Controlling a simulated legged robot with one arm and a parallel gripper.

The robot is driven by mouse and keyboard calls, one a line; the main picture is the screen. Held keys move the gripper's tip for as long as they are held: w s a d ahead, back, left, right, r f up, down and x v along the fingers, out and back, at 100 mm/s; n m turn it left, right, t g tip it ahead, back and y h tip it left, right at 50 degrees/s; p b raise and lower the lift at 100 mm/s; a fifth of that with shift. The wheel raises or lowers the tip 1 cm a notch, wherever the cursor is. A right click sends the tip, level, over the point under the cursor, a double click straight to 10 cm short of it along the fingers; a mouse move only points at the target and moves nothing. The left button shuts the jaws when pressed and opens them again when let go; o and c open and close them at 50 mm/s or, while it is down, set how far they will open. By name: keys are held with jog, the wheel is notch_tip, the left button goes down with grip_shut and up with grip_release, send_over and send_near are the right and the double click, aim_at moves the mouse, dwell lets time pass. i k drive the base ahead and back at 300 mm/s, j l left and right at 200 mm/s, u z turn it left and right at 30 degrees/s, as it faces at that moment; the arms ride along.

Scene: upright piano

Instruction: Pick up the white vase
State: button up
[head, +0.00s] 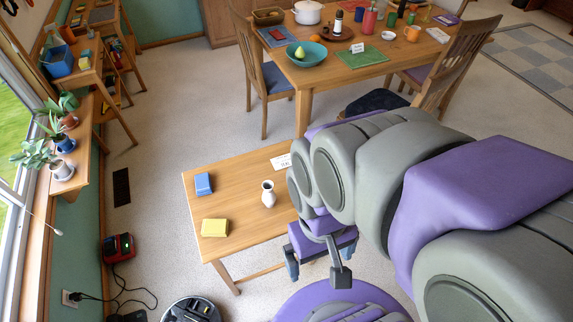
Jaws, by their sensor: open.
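The white vase (268,194) stands upright on a small wooden table (240,175), right of its middle. It has a dark opening at the top. My gripper (316,262) hangs at the table's right front side, to the right of the vase and lower in the picture. The gripper and the vase are apart. My arm hides the table's right end.
A blue box (203,184), a yellow box (214,228) and a white card (281,162) share the small table. A laid dining table (310,75) with chairs stands behind. Potted plants (62,145) line the left window. A round robot-like device (192,309) lies on the floor in front.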

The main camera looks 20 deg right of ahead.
aim_at(269, 196)
jog(key=l+u, duration=0.1)
jog(key=u, duration=0.25)
jog(key=l+u, duration=0.15)
jog(key=u, duration=0.2)
jog(key=l+u, duration=0.1)
jog(key=u, duration=0.25)
jog(key=l+u, duration=0.15)
jog(key=l, duration=0.25)
jog(key=k+l+u, duration=0.15)
jog(key=l, duration=0.25)
jog(key=k+l+u, duration=0.15)
jog(key=l, duration=0.2)
jog(key=k+l+u, duration=0.1)
jog(key=l, duration=0.3)
jog(key=k+l+u, duration=0.15)
jog(key=l, duration=0.2)
jog(key=k+l+u, duration=0.15)
jog(key=l, duration=0.2)
jog(key=k+l, duration=0.15)
jog(key=l, duration=0.2)
